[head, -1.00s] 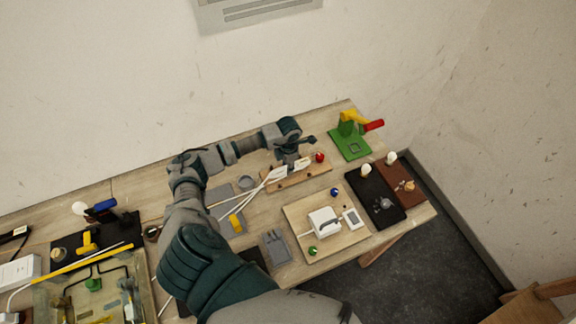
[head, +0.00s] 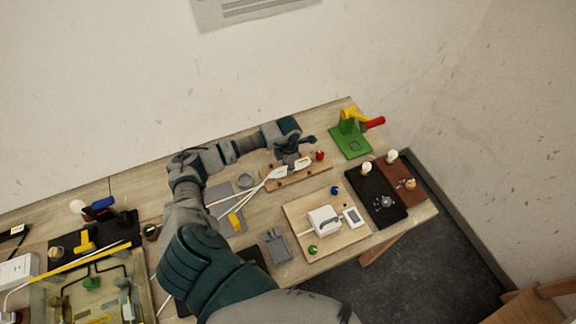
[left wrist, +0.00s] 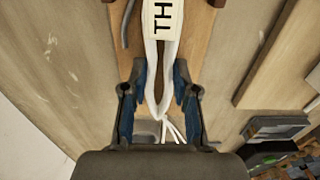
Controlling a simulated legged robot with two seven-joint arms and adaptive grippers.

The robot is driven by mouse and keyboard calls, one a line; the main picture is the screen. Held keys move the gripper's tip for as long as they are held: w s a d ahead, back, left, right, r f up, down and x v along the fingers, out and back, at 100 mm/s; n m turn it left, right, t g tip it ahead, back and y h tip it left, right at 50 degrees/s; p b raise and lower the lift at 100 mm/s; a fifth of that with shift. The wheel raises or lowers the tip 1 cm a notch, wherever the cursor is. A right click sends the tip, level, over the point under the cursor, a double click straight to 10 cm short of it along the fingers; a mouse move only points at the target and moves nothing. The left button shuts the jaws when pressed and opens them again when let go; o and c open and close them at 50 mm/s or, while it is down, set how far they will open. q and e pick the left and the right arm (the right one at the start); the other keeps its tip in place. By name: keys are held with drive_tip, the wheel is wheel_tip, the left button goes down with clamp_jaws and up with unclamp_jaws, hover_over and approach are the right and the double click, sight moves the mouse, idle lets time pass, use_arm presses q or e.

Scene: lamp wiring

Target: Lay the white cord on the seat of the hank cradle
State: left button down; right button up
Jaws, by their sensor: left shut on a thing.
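The white cord (head: 268,178) is a folded hank whose loose ends spread down-left over the bench. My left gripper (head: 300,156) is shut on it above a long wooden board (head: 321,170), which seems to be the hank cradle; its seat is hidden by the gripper. In the left wrist view the gripper's blue-padded fingers (left wrist: 158,98) stand on both sides of the white cord (left wrist: 151,75), over the wooden board (left wrist: 202,25). A pale tag lettered "TH" covers part of the cord. I cannot tell whether the cord touches the board. My right gripper is not in view.
A red knob (head: 320,155) stands by the board's right end. A green stand (head: 350,141) with yellow and red parts is at the far right. A pale board with a white box (head: 323,220) lies in front, beside a black mat (head: 371,197) with bulbs. A grey tray (head: 275,246) lies nearby.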

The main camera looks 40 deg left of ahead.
use_arm(q)
drive_tip(key=shift+f, duration=0.15)
idle(0.3)
drive_tip(key=c, duration=0.8)
unclamp_jaws()
wheel_tip(320, 180, up, 12)
drive_tip(key=shift+f, duration=0.15)
